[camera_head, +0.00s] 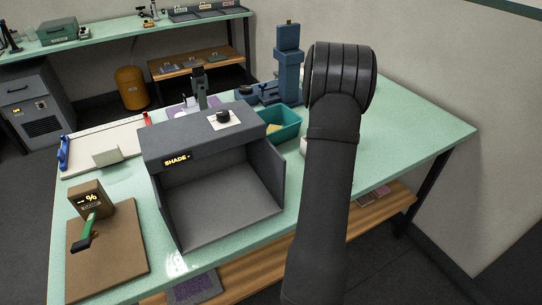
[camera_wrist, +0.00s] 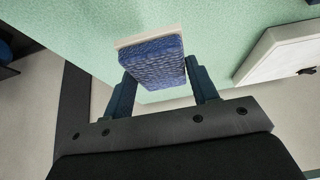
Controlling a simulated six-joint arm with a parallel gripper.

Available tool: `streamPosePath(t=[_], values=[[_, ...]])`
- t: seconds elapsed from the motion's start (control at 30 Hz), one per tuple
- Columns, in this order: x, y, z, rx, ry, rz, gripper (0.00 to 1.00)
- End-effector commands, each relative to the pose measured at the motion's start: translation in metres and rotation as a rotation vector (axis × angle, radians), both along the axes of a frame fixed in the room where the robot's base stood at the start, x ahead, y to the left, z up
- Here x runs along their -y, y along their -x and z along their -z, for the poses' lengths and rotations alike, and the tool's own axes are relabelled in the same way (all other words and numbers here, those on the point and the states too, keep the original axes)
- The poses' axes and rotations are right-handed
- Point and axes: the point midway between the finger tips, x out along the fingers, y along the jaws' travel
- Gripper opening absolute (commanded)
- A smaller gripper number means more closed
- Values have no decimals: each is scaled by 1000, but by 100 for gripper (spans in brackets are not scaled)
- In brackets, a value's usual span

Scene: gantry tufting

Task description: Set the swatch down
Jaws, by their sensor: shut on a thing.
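In the wrist view my gripper (camera_wrist: 162,88) is shut on a swatch (camera_wrist: 158,62). The swatch is a blue, textured piece with a pale edge along its far side, held between the two dark blue fingers. The mint-green table (camera_wrist: 220,30) lies beyond the swatch; I cannot tell whether the swatch touches it. In the head view my dark arm crosses the right side of the table (camera_head: 420,125), and it hides my gripper and the swatch.
A dark shade box (camera_head: 200,140) with an open front stands mid-table. Behind it are a teal bin (camera_head: 286,133) and a blue press-like device (camera_head: 289,65). A brown board (camera_head: 108,255) with a percent-display unit (camera_head: 90,198) is at front left. The table's right part looks clear.

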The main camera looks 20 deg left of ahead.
Motion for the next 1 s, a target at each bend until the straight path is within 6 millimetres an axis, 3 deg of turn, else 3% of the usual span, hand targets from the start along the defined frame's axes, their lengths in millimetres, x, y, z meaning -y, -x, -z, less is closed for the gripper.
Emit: streamPosePath(t=[0.17, 0.37, 0.7, 1.0], values=[[-9, 8, -12, 3, -1, -32, 28], [-40, 40, -49, 6, -1, -160, 28], [-96, 123, -111, 6, -2, -440, 28], [-132, 209, -150, 5, -1, -693, 28]])
